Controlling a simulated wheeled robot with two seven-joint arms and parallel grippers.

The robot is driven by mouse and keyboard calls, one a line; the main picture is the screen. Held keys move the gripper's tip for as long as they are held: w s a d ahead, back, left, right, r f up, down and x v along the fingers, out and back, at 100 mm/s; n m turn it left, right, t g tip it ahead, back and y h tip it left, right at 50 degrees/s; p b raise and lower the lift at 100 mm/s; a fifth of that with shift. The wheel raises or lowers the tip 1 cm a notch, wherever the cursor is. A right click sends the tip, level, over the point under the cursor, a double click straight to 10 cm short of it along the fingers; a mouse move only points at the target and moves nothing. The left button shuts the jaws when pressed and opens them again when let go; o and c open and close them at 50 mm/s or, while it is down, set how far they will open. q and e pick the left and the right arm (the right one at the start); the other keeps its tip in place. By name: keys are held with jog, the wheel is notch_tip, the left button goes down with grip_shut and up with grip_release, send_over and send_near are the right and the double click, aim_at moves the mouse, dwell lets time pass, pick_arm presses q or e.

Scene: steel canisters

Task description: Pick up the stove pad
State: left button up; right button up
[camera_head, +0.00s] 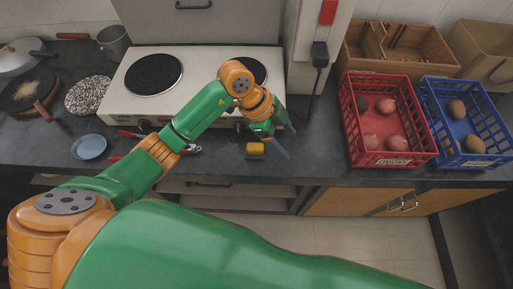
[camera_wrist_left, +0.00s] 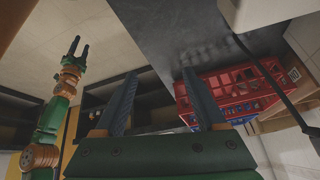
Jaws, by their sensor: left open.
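The stove pad (camera_head: 88,95), a round black-and-white speckled disc, lies flat on the dark counter left of the white stove. My left gripper (camera_head: 286,141) is open and empty above the counter in front of the stove's right end, well to the right of the pad. Its two spread fingers also show in the left wrist view (camera_wrist_left: 160,73), with nothing between them; the pad is not in that view. My right gripper (camera_wrist_left: 80,42) shows small at the left of the wrist view, its fingers apart and empty.
The white two-plate stove (camera_head: 125,101) fills the middle. A pan (camera_head: 28,92) and a pot (camera_head: 114,42) are near the pad; a blue plate (camera_head: 89,147) is in front. Red (camera_head: 371,157) and blue (camera_head: 478,160) crates stand right.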

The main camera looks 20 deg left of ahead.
aim_at(255, 146)
pick_arm(q)
jog(key=a+n+y, duration=0.1)
jog(key=a, duration=0.1)
jog(key=a+n+y, duration=0.1)
jog(key=a+y, duration=0.1)
jog(key=a, duration=0.1)
jog(key=a+f+n+y, duration=0.1)
jog(key=a, duration=0.2)
jog(key=shift+w+a, duration=0.2)
jog(key=shift+w, duration=0.15)
jog(key=shift+y, duration=0.3)
notch_tip(255, 146, down, 7)
jog(key=shift+s+d+p, duration=0.1)
jog(key=shift+s+p, duration=0.05)
jog(key=shift+p, duration=0.5)
grip_shut()
